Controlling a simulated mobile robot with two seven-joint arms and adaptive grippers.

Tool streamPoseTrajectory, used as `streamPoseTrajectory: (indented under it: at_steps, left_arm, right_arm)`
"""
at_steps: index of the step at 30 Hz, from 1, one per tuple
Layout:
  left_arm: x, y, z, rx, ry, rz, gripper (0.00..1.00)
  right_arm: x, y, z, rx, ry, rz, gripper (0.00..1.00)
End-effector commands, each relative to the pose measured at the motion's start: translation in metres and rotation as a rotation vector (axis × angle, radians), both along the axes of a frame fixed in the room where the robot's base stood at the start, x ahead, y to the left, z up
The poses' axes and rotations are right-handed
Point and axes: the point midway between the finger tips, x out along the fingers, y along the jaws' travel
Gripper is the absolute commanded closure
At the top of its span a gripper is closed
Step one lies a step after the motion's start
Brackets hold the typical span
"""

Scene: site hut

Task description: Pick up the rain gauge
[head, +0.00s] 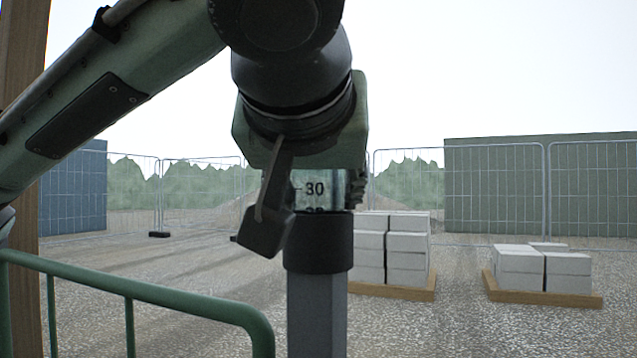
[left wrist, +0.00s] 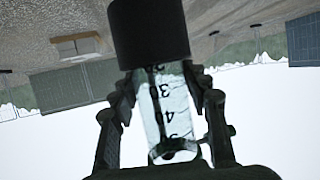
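The rain gauge (head: 318,187) is a clear tube with dark number marks, 30 among them. It stands upright with its lower end in a black collar (head: 319,243) on a grey post (head: 317,315). My left gripper (head: 322,190) comes down over it from above and covers its top in the head view. In the left wrist view the tube (left wrist: 167,108) appears upside down between the two fingers of my left gripper (left wrist: 165,80). The fingertips lie against its sides, just beside the collar (left wrist: 149,32). My right gripper is not in view.
A green rail (head: 150,292) stands at the lower left, and a wooden post (head: 22,50) at the left edge. Pale blocks on pallets (head: 545,297), mesh fencing and containers stand farther off. The air right of the gauge is clear.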

Motion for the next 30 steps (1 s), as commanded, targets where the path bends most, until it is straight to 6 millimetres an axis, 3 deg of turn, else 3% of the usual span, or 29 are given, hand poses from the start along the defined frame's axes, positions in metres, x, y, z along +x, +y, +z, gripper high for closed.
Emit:
streamPoseTrajectory:
  at_steps: [1, 7, 20, 30]
  left_arm:
    - [0.000, 0.000, 0.000, 0.000, 0.000, 0.000, 0.64]
    - [0.000, 0.000, 0.000, -0.001, 0.000, 0.000, 0.86]
    - [0.000, 0.000, 0.004, -0.001, -0.001, 0.000, 0.87]
    - [0.000, -0.001, 0.030, -0.003, -0.002, -0.001, 0.87]
  right_arm:
    - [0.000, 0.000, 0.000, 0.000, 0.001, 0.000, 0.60]
    - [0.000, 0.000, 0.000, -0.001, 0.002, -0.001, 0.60]
    - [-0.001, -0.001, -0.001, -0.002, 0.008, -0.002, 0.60]
    - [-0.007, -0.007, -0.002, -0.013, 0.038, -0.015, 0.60]
